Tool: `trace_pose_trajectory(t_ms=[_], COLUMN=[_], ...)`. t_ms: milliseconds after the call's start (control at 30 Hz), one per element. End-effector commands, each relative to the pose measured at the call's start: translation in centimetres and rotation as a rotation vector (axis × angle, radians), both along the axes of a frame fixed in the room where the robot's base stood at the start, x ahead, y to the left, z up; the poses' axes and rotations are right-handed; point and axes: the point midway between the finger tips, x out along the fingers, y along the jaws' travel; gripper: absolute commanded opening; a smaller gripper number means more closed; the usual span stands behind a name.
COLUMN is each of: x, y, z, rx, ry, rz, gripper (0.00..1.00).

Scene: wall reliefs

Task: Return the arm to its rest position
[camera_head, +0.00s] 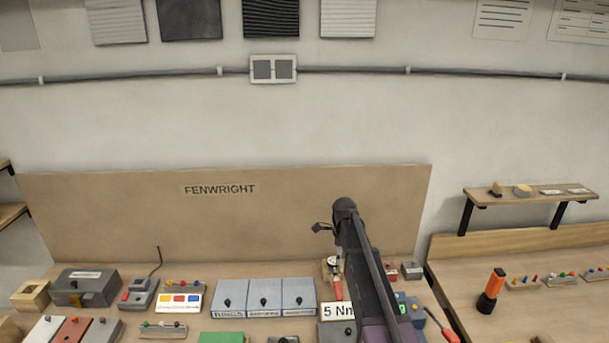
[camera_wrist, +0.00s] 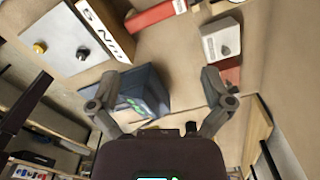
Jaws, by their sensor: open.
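My arm (camera_head: 360,265) rises from the bottom of the head view in front of the workbench, with its upper end before the brown back panel (camera_head: 120,215). In the wrist view my gripper (camera_wrist: 164,90) has its two fingers spread wide apart, with nothing held between them. Beyond the fingers is a dark box with a green display (camera_wrist: 143,92), apart from them as far as I can tell. In the head view the gripper's fingertips are small and dark, so their spread is hard to judge there.
Behind and beside my arm stand a red-handled tool (camera_head: 337,288), a "5 Nm" sign (camera_head: 336,311) and blue-grey boxes (camera_head: 264,296). An orange and black torch (camera_head: 491,291) stands on the right bench. A small shelf (camera_head: 530,196) hangs at right.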

Motion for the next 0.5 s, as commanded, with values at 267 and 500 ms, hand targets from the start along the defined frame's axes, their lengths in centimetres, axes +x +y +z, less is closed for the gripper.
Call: trace_pose_trajectory(t_ms=[267,500], x=[-3.4,-8.3], y=[0.1,0.3], z=[-0.8,-1.8], rx=[0.0,0.0], ry=[0.0,0.0], rz=[0.194,0.519], gripper=[1.0,1.0])
